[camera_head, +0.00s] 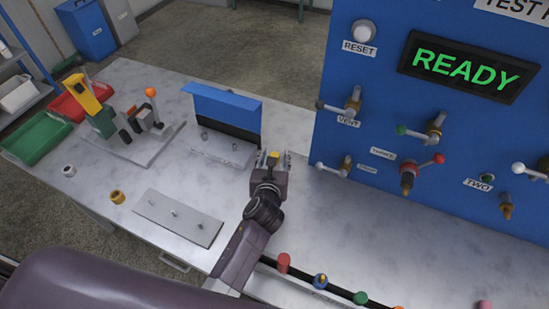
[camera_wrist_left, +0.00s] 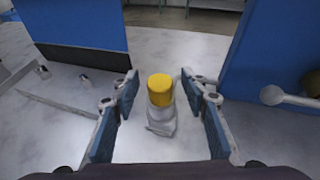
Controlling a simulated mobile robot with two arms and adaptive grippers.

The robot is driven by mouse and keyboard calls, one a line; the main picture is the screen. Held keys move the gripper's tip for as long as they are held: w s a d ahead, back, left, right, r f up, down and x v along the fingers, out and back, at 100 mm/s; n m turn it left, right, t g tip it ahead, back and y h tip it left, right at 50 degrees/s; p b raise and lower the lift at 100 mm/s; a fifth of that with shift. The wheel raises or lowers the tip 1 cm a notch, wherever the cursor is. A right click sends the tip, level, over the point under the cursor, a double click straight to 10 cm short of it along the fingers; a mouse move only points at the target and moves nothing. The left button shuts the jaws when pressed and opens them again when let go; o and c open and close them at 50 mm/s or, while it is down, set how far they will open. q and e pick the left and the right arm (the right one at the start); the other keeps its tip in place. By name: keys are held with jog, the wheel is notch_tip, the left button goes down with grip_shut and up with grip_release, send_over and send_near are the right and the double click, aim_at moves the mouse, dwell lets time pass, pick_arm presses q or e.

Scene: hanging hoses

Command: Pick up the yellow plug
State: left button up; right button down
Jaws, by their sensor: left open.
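The yellow plug (camera_wrist_left: 160,90) shows in the left wrist view as a yellow cap on a pale grey lower part, upright between my fingers. In the head view, a small yellow top (camera_head: 273,156) shows at the same place, in front of the blue and black block. My left gripper (camera_head: 274,160) is open, its two fingers on either side of the plug. In the left wrist view, gaps show between the plug and both finger pads. The plug's foot is partly hidden in the head view. My right gripper is not in view.
A blue test panel (camera_head: 345,110) with valves stands close on the right. The blue and black block (camera_head: 225,105) stands behind the gripper. A flat plate with pins (camera_head: 178,217) lies front left. Several coloured knobs, among them a red one (camera_head: 284,262), line the front edge.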

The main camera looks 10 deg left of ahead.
pick_arm(q)
jog(key=c, duration=0.9)
grip_shut()
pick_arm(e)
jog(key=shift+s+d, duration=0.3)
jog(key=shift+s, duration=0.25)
pick_arm(q)
jog(key=shift+r, duration=0.1)
